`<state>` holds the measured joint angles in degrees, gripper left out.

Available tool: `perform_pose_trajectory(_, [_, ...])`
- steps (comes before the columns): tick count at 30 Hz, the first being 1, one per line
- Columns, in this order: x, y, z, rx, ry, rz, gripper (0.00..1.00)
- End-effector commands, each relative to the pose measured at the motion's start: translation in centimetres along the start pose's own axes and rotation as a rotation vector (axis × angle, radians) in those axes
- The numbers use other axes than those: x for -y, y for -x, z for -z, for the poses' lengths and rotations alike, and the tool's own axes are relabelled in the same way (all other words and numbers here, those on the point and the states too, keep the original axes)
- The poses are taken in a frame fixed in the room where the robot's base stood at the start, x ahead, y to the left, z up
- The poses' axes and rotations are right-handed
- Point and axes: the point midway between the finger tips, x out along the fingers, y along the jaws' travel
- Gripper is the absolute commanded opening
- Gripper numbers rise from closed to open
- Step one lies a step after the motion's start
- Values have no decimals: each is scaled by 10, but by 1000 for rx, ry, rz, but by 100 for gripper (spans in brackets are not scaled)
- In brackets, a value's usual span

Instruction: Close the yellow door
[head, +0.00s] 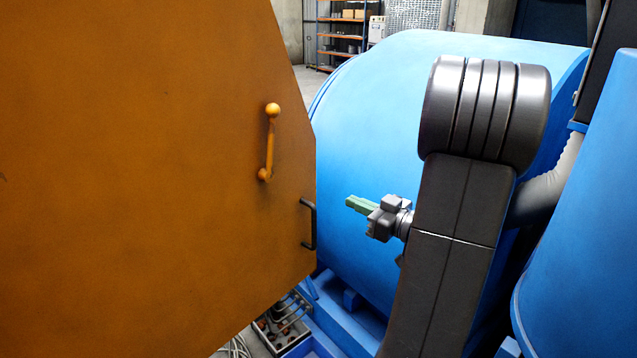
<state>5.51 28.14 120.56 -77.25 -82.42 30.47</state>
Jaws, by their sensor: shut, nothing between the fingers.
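The yellow door (140,170) is a large orange-yellow panel filling the left half of the head view. It stands swung out in front of the blue drum machine (390,110). Near its right edge it has a yellow handle (269,145) with ball ends and a black pull handle (311,224) lower down. My gripper (360,205), with green fingertips, is shut and empty. It points left toward the door, to the right of the black handle and apart from it. The door's hinges are not visible.
Another blue housing (590,220) with a grey hose (548,185) stands at the right. A grey box with metal parts (280,325) sits on the floor below the door's lower edge. Orange shelving (342,35) stands far back. A gap lies between the door's edge and my gripper.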

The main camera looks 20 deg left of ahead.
Motion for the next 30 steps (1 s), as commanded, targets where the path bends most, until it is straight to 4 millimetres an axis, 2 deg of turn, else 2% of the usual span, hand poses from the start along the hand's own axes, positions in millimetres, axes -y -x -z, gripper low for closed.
perform_pose_trajectory(21, [1, -108, 1, 1, -1, 1, 0])
perform_pose_trajectory(30, [0, -127, 0, 1, 1, -3, 0])
